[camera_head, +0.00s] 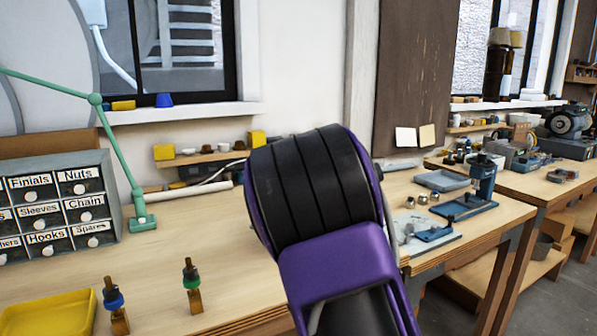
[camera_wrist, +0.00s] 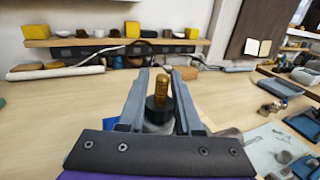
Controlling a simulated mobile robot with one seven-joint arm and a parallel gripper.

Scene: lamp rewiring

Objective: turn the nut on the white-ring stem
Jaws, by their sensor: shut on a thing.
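In the wrist view the white-ring stem stands between my fingers, its brass threaded tip (camera_wrist: 160,90) pointing up. A black nut (camera_wrist: 158,112) sits around the stem below the tip, and a pale ring (camera_wrist: 158,128) shows just under it. My gripper (camera_wrist: 162,103) is shut on the nut, one grey finger on each side. The lower part of the stem is hidden by the gripper. In the head view my purple and black arm hides the gripper and this stem.
Stems with a blue ring (camera_head: 113,300) and a green ring (camera_head: 191,278) stand at the front left, near a yellow tray (camera_head: 48,315). A drawer cabinet (camera_head: 55,205) and green lamp arm (camera_head: 120,160) are at the left. Blue tools (camera_head: 470,205) lie right. The middle bench is clear.

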